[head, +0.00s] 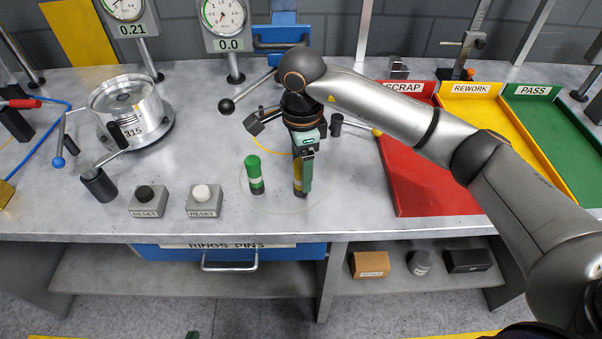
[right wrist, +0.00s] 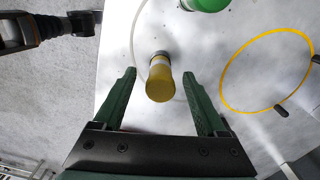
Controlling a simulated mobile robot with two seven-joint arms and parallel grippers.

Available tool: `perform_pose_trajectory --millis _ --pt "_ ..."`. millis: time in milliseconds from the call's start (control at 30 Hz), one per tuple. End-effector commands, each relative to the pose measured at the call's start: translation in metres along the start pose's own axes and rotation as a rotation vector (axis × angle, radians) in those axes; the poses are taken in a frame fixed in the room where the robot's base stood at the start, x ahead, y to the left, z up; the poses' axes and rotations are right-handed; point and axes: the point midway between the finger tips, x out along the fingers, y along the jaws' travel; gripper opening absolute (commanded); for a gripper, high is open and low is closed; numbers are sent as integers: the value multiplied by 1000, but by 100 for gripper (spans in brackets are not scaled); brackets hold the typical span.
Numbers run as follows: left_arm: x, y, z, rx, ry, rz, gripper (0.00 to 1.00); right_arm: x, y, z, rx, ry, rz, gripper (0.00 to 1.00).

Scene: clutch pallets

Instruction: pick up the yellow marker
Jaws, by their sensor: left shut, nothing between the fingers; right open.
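The yellow marker (head: 297,173) stands upright on the grey bench, partly hidden by my right gripper (head: 304,180) in the head view. In the right wrist view, the yellow marker (right wrist: 160,82) shows end-on between the spread green fingers of my right gripper (right wrist: 163,82), with a gap on each side. The right gripper is open and points down. My left gripper (right wrist: 88,23) is shut and empty, off the bench's front edge; in the head view only its green tip (head: 192,335) shows at the bottom.
A green marker (head: 255,175) stands just left of the yellow one. Two reset boxes (head: 148,202) (head: 204,201) sit further left. Red (head: 440,204), yellow (head: 510,110) and green (head: 560,130) trays lie at right. A lever with a black ball (head: 227,105) is behind.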

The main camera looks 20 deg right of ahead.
Motion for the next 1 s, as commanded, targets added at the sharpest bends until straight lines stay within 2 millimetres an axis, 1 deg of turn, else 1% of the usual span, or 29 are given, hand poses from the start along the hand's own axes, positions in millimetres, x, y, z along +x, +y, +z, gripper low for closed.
perform_pose_trajectory --millis 100,200,433,467,1000 --pt "-3 0 -3 0 -1 0 0 16 1 1 0 0 4 74" --pt "-4 0 -3 0 -1 0 0 23 0 1 -1 -1 1 74" --pt "-3 0 -3 0 -1 0 0 25 0 1 -1 -1 -1 74" --pt "-3 0 -3 0 -1 0 0 25 0 1 -1 -1 -1 72" --pt "-3 0 -3 0 -1 0 0 24 0 1 -1 -1 0 11"
